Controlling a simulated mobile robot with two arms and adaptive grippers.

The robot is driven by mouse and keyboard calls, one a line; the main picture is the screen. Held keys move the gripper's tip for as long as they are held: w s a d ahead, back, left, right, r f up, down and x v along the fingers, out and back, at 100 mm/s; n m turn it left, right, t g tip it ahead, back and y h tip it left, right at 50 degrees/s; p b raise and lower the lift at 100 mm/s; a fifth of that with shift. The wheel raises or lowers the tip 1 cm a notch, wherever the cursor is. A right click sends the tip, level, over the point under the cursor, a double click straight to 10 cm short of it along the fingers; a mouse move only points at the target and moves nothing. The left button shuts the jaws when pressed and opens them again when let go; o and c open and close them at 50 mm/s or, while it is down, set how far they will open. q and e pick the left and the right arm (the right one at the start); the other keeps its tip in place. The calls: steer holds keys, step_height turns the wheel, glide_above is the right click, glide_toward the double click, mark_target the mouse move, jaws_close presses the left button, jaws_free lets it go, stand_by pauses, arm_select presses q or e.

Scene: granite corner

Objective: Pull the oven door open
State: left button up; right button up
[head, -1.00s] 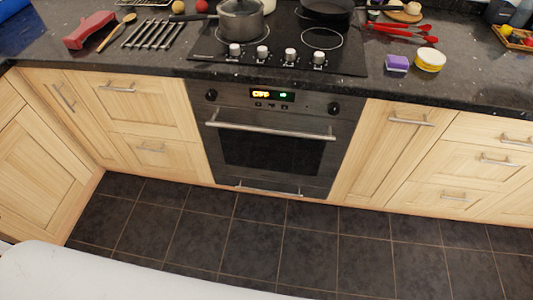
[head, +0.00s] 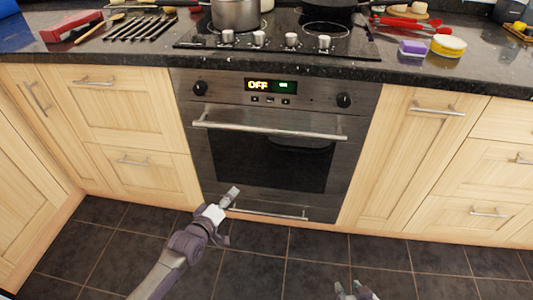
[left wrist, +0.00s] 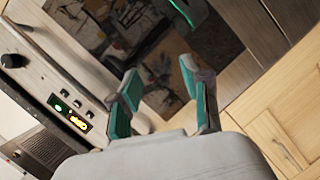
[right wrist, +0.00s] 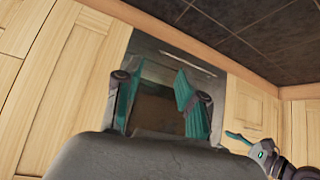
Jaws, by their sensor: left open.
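The oven (head: 365,100) is built into the cabinet row, and its door (head: 225,165) is shut. The silver bar handle (head: 270,131) runs across the top of the door. My left gripper (head: 228,200) is below the handle, in front of the oven's lower part, apart from the handle. It is open and empty in the left wrist view (left wrist: 163,88), facing the dark glass. My right gripper (head: 352,290) shows only its tips at the bottom edge of the head view. In the right wrist view (right wrist: 155,100) it is open and empty, facing the oven front.
A lower handle (head: 268,213) sits near the floor under the oven door. Wooden cabinets (head: 415,170) flank the oven. A pot (head: 236,12) stands on the hob (head: 280,45) above. The tiled floor (head: 260,265) in front is clear apart from my arms.

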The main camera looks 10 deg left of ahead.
arm_select(q)
step_height(320, 180, up, 8)
steer(key=w+d+n+t+h+b, duration=0.2)
steer(key=w+d+t+b, duration=0.1)
steer(key=b, duration=0.1)
steer(key=n+h+b, duration=0.1)
steer(key=h, duration=0.1)
glide_toward(265, 132)
steer(key=shift+t, duration=0.4)
steer(key=b+x, duration=0.1)
steer(key=x, duration=0.2)
steer(key=b+x, duration=0.1)
steer(key=x, duration=0.3)
steer(key=f+b+x, duration=0.1)
steer(key=x, duration=0.2)
steer(key=shift+w+d, duration=0.1)
steer(key=shift+w, duration=0.2)
steer(key=shift+w+d+r+b, duration=0.1)
steer(key=shift+w+d+b, duration=0.05)
steer(key=shift+w+b, duration=0.15)
arm_select(e)
steer(key=w+a+r+t+y, duration=0.1)
steer(key=r+t, duration=0.5)
steer(key=r, duration=0.6)
steer(key=w+a+r+t+y, duration=0.2)
steer(key=r+t, duration=0.3)
steer(key=r, duration=0.7)
steer(key=shift+w+a+t, duration=0.15)
steer(key=shift+w+t, duration=0.25)
steer(key=shift+w, duration=0.3)
